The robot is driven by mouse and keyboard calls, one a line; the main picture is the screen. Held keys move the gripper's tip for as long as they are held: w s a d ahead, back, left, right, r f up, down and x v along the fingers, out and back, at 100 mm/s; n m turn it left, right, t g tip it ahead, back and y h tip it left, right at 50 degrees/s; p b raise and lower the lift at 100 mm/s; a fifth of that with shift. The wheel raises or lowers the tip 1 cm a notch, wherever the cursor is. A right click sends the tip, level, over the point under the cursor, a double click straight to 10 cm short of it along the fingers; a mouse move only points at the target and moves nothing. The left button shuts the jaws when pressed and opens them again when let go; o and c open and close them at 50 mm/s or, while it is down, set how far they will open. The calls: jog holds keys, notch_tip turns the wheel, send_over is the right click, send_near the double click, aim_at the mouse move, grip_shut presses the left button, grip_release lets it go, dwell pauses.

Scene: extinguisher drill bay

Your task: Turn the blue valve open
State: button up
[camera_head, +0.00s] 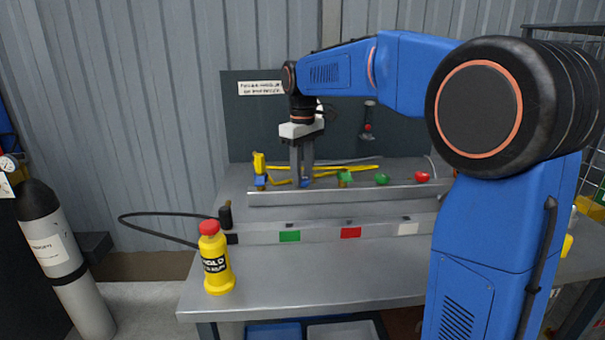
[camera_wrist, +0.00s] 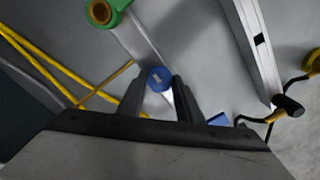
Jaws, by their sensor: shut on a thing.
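The blue valve (camera_wrist: 159,77) shows in the wrist view as a round blue knob with a pale mark. It sits between the fingertips of my gripper (camera_wrist: 161,85), which is shut on it. In the head view my gripper (camera_head: 301,180) points straight down at the raised bench ledge, and a bit of the blue valve (camera_head: 306,183) shows at its fingertips. The fingers hide much of the valve there, and I cannot tell how far it is turned.
Green (camera_head: 382,179) and red (camera_head: 422,177) knobs stand right along the ledge. Yellow pipes (camera_head: 345,169) run behind. A yellow bottle with a red cap (camera_head: 216,265) stands at the bench's front left. A black hose (camera_head: 150,216) loops left. The bench front is mostly clear.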

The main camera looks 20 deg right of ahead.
aim_at(303, 178)
dwell(0.3)
jog(key=o, duration=1)
jog(key=shift+o, duration=0.2)
jog(key=shift+r, duration=0.1)
notch_tip(303, 178, up, 17)
jog(key=shift+r, duration=0.1)
